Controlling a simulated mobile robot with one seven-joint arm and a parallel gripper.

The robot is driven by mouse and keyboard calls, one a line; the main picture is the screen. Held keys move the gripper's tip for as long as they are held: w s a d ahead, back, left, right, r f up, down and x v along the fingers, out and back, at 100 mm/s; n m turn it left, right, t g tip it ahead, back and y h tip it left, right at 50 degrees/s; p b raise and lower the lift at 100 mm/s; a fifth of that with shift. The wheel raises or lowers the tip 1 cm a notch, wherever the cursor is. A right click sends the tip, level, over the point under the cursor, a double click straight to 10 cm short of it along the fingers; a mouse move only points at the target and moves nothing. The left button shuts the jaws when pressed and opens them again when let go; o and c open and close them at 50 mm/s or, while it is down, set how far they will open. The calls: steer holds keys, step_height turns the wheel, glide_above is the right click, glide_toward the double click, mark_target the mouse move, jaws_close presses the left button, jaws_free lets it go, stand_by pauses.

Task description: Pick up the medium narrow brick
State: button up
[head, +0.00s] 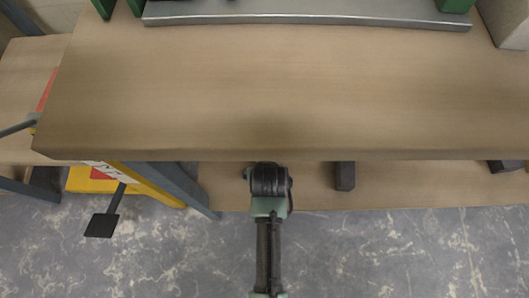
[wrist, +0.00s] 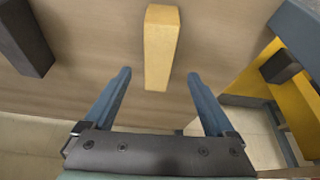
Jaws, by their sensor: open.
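A narrow, pale yellow brick (wrist: 161,45) lies on the wooden lower shelf in the wrist view, seen ahead of my gripper. My gripper (wrist: 159,76) is open and empty, with one blue-grey finger on each side of the brick's near end in the picture. I cannot tell how far above the brick the fingertips are. In the head view, my arm reaches under the upper tabletop, and my fingers and the yellow brick are hidden there. The frames do not confirm which brick is the medium one.
A dark block (head: 345,176) lies on the lower shelf (head: 420,185); a dark block (wrist: 25,38) also shows in the wrist view. The upper tabletop (head: 280,90) overhangs the shelf. A grey table leg (head: 172,182) and yellow panel (wrist: 290,90) stand to one side.

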steer(key=b+x, duration=0.5)
steer(key=x, duration=0.3)
steer(key=shift+d+f+b, duration=0.15)
steer(key=shift+f+b, duration=0.05)
steer(key=shift+b, duration=0.2)
steer(key=shift+w+r, duration=0.1)
steer(key=shift+c, duration=0.2)
jaws_close()
